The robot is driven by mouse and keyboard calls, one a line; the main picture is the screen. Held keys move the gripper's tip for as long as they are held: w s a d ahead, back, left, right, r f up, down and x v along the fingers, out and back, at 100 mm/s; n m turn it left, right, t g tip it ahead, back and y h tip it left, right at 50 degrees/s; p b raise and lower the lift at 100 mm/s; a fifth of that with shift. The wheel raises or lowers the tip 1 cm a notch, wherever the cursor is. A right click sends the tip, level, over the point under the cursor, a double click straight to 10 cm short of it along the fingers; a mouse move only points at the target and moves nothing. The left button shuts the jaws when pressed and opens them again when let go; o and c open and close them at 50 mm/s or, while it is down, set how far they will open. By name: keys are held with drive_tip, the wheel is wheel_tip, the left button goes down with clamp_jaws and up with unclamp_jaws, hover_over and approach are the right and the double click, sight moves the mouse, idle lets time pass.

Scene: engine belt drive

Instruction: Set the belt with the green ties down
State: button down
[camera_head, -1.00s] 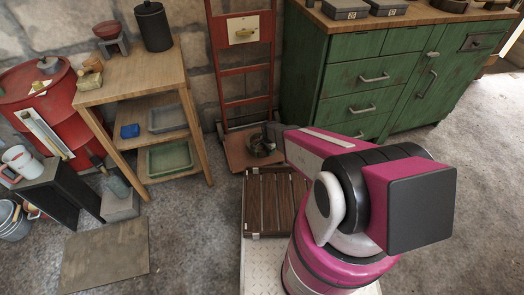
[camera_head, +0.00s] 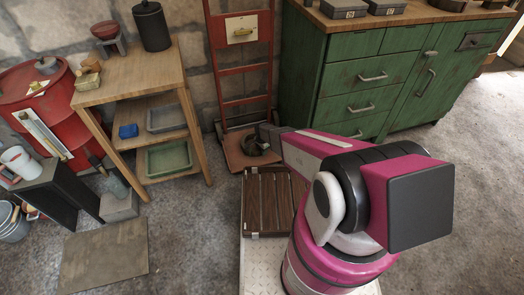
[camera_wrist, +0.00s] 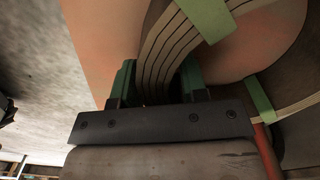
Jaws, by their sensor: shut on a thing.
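My gripper (camera_wrist: 157,88) is shut on the belt, which runs up from between the two greenish fingers. In the head view the belt is a small dark coil (camera_head: 251,147) over the base plate of the red hand truck, at the tip of my gripper (camera_head: 266,133). I cannot tell whether it touches the plate.
The red hand truck (camera_head: 240,88) stands against the block wall. A wooden shelf table (camera_head: 140,72) is to its left and a green cabinet (camera_head: 345,82) to its right. A dark slatted crate (camera_head: 268,205) lies in front. Bare floor shows at left.

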drive_tip(key=c, duration=0.7)
unclamp_jaws()
drive_tip(key=shift+o, duration=0.2)
wheel_tip(320, 180, up, 12)
drive_tip(key=s+d+r+n, duration=0.3)
drive_tip(key=s+d+r, duration=0.2)
drive_tip(key=r, duration=0.6)
drive_tip(key=s+d+r+n, duration=0.4)
drive_tip(key=s+d+r, duration=0.1)
drive_tip(key=s+r, duration=0.4)
drive_tip(key=s+d+r+n, duration=0.3)
drive_tip(key=s+d+r, duration=0.3)
drive_tip(key=r, duration=0.7)
drive_tip(key=shift+s+r, duration=0.3)
drive_tip(key=shift+s, duration=0.2)
drive_tip(key=shift+d, duration=0.1)
